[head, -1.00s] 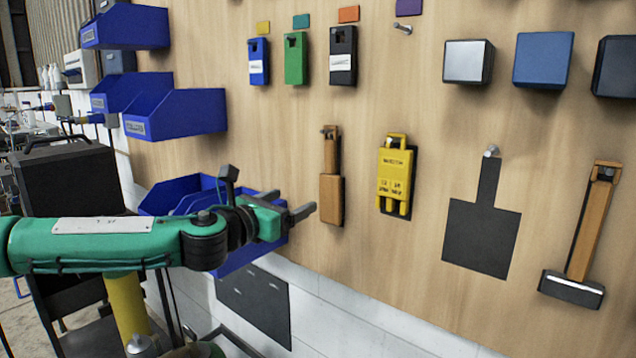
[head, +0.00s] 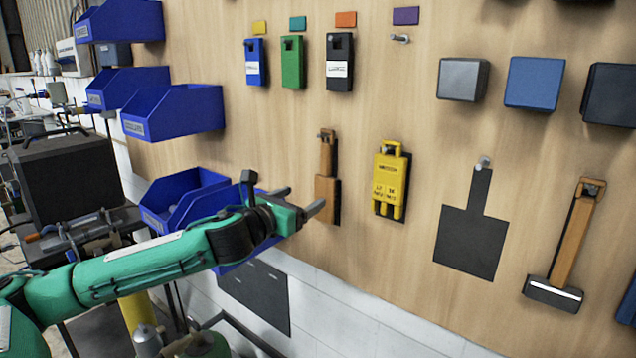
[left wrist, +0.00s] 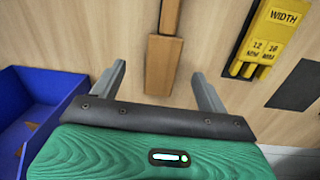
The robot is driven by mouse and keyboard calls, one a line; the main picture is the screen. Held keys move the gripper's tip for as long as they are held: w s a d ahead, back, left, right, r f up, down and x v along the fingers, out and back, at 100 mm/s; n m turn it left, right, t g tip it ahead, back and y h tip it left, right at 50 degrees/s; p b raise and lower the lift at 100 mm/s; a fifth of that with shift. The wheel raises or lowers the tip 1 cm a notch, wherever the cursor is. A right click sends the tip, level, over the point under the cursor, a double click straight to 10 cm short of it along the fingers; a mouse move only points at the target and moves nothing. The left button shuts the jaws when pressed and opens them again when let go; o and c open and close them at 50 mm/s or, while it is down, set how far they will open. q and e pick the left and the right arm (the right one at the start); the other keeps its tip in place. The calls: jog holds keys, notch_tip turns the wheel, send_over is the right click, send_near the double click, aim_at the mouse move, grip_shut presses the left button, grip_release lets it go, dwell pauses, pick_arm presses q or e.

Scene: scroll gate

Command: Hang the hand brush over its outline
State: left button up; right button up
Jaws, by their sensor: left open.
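A brown wooden tool with a narrow handle and a wider block, apparently the hand brush (head: 327,190), hangs on the wooden board; it also shows in the left wrist view (left wrist: 160,62). A dark outline (head: 470,240) with a narrow top and wide square bottom is bare, with a peg (head: 483,163) at its top. My left gripper (head: 300,199) is open and empty, just left of the brush's block in the head view. In the left wrist view the block lies between the two fingers (left wrist: 160,78), with no clear contact. My right gripper is not in view.
A yellow width gauge (head: 391,180) hangs between the brush and the outline. A mallet-like tool (head: 570,240) hangs right of the outline. Blue bins (head: 180,112) stick out at the left, one close to my left arm. Coloured boxes are mounted above.

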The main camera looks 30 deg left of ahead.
aim_at(321, 188)
pick_arm(q)
jog(key=w+p, duration=0.2)
jog(key=w, duration=0.4)
jog(key=shift+r, duration=0.15)
jog(key=shift+w+d+p, duration=0.1)
jog(key=shift+w+p, duration=0.35)
jog(key=shift+w, duration=0.25)
jog(key=c, duration=1.2)
jog(key=shift+o, duration=0.2)
jog(key=o, duration=1.2)
jog(key=shift+c, duration=0.2)
jog(key=shift+s+f, duration=0.1)
jog(key=shift+f, duration=0.1)
